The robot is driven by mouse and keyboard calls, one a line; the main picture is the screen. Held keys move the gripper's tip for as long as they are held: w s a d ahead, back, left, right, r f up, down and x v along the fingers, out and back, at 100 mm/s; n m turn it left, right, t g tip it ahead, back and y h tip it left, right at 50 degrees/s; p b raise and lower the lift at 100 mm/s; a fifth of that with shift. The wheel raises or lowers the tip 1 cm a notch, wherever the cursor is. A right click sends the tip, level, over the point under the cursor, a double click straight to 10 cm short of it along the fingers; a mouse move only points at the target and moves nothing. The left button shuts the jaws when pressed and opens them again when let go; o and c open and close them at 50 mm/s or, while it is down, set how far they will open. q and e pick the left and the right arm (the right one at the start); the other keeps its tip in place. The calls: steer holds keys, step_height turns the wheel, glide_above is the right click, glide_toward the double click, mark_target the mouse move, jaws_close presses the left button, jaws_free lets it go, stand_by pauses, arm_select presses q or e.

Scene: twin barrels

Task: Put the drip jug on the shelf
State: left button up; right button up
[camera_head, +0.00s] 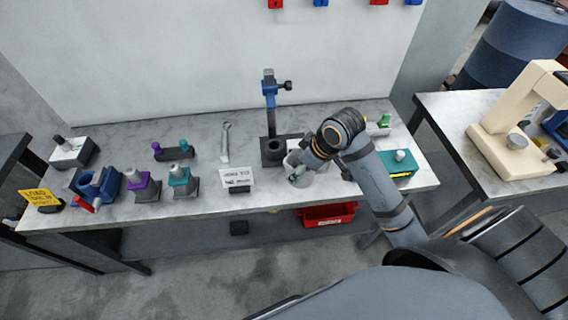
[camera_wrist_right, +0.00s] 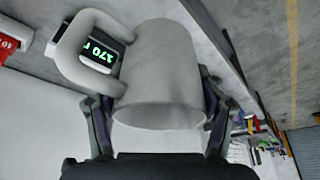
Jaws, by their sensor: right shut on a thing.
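The drip jug (camera_wrist_right: 165,75) is a pale grey cylinder with a thick loop handle. In the right wrist view it fills the space between the fingers of my right gripper (camera_wrist_right: 158,112), which is shut on it, with a finger on each side. In the head view the jug (camera_head: 303,181) shows only partly, behind my right gripper (camera_head: 300,172) near the front of the marble-topped bench. I cannot tell whether it touches the bench. My left gripper is in neither view. I cannot make out for sure which surface is the shelf.
A wrench (camera_head: 225,142), a white sign (camera_head: 238,177) and a teal box (camera_head: 397,166) are on the bench. A red bin (camera_head: 328,214) sits below. A cream machine (camera_head: 510,130) stands right.

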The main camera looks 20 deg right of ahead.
steer(key=w+f, duration=0.4)
steer(key=w, duration=0.1)
steer(key=w+d+f+p, duration=0.1)
steer(key=w+f, duration=0.1)
steer(key=w, duration=0.1)
steer(key=shift+w+d+f, duration=0.1)
steer(key=shift+w+f, duration=0.05)
steer(key=shift+f, duration=0.2)
steer(key=shift+w+f, duration=0.45)
steer(key=shift+f, duration=0.05)
step_height(320, 180, down, 3)
steer(key=shift+r+p, duration=0.2)
steer(key=shift+p, duration=0.55)
steer(key=shift+f, duration=0.25)
steer(key=o, duration=1.4)
steer(key=shift+s+f, duration=0.1)
steer(key=shift+c, duration=0.2)
